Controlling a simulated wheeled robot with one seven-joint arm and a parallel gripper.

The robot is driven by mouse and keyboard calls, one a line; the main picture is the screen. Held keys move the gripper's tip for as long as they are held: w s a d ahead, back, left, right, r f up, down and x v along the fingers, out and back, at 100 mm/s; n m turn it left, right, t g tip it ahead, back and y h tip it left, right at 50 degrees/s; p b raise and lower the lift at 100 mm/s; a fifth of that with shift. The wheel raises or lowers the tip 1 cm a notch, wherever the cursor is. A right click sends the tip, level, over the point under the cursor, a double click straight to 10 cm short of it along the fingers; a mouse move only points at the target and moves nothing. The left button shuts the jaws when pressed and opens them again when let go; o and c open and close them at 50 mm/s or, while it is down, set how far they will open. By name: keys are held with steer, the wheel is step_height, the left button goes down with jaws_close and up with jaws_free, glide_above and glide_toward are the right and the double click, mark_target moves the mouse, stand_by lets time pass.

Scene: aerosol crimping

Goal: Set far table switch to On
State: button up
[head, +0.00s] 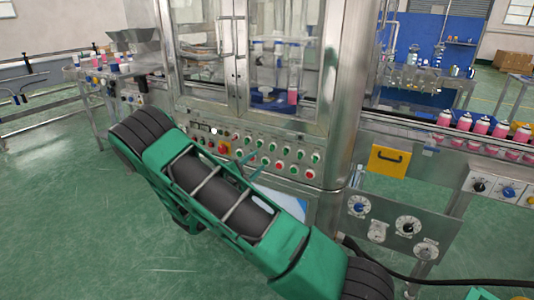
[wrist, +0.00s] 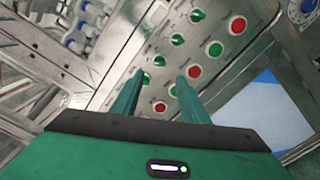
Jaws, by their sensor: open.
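My gripper (wrist: 160,84) shows in the wrist view with its two green fingers apart and nothing between them. It points at the machine's control panel (wrist: 150,70), which has rows of green switches and red and green buttons. The fingertips overlap the lower rows in the picture; I cannot tell whether they touch. In the head view my green arm covers part of this panel's lower left. A far table (head: 80,72) stands at the left back, with small knobs (head: 96,80) on its front. Which switch is the far table's, and its setting, I cannot tell.
The glass-doored steel machine (head: 250,60) stands in the middle. A conveyor with pink cans (head: 480,126) runs at the right, above a knob box (head: 508,192). A dial plate (head: 408,226) and black cable (head: 450,281) are lower right. Green floor (head: 50,220) is clear at left.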

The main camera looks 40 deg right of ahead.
mark_target(271, 148)
steer(key=x, duration=1)
steer(key=shift+w+d, duration=0.15)
steer(key=shift+d, duration=0.25)
steer(key=shift+c, duration=0.3)
jaws_close()
